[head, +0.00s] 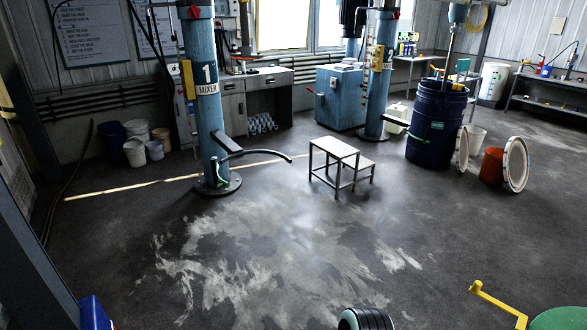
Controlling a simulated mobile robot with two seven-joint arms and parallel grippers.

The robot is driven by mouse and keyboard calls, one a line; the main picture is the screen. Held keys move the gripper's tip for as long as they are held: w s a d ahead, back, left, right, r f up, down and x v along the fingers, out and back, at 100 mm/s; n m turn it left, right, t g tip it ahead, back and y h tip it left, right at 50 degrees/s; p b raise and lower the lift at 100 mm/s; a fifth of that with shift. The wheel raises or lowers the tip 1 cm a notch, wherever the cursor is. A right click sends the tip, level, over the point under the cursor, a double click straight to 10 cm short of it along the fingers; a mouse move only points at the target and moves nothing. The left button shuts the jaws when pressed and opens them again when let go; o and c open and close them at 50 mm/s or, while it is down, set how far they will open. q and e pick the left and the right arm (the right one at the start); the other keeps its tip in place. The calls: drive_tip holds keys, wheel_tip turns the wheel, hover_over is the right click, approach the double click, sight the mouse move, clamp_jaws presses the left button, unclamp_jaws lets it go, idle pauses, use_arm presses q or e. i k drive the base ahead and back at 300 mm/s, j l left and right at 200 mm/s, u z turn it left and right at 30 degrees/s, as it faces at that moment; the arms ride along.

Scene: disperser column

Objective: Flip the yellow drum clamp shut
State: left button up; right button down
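A bent yellow bar (499,304) shows at the bottom right, with a short raised end at its left. It is the only yellow clamp-like part low in the head view; I cannot tell for sure that it is the drum clamp. Its right end runs out of the picture beside a round green surface (562,319), which the frame cuts off. What the bar is fixed to is hidden. Neither my left nor my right gripper can be made out.
Mixer column 1 (207,110) stands left of centre with a curved black arm (256,153). A step stool (335,150) stands mid-floor. A dark blue drum (434,135), an orange bucket (491,166) and round lids stand right. The front floor is mostly clear.

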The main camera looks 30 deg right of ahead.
sight(520, 324)
drive_tip(key=i+z, duration=0.75)
drive_tip(key=i+j+z, duration=0.2)
drive_tip(key=i+z, duration=0.35)
drive_tip(key=z, duration=0.2)
drive_tip(key=i+z, duration=0.2)
drive_tip(key=z, duration=0.2)
drive_tip(key=i+z, duration=0.2)
drive_tip(key=z, duration=0.15)
drive_tip(key=i+j+z, duration=0.2)
drive_tip(key=z, duration=0.2)
drive_tip(key=i+j+z, duration=0.15)
drive_tip(key=z, duration=0.2)
drive_tip(key=i+j+z, duration=0.2)
drive_tip(key=i+z, duration=0.2)
drive_tip(key=i+j+z, duration=0.1)
drive_tip(key=j+z, duration=0.25)
drive_tip(key=i+j+z, duration=0.4)
drive_tip(key=j, duration=0.2)
